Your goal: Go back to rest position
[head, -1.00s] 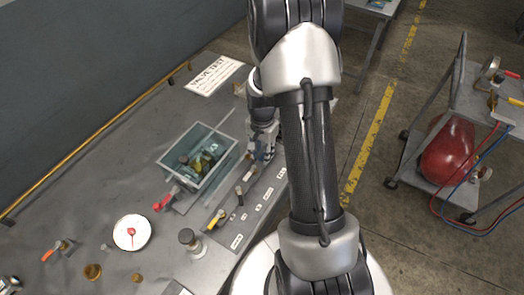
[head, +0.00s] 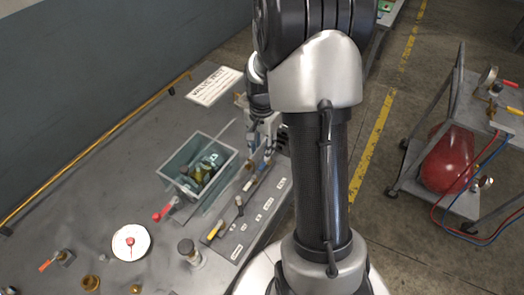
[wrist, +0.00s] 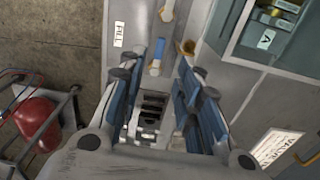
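My gripper (wrist: 160,85) shows in the wrist view with its two blue-padded fingers apart and nothing held between them. Past the fingers, a slotted grey part and a blue-handled valve (wrist: 157,55) show on the bench. In the head view, my gripper (head: 262,140) is over the bench's right edge, right of the grey bin (head: 172,168), and partly hidden by my arm. My arm stretches forward across the middle of the head view.
The bench (head: 75,180) carries a row of valves with labels, a white gauge (head: 130,243), the bin holding brass parts, and a VALVE TEST sign (head: 213,86). A cart with a red tank (head: 450,160) stands at right. Floor between is clear.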

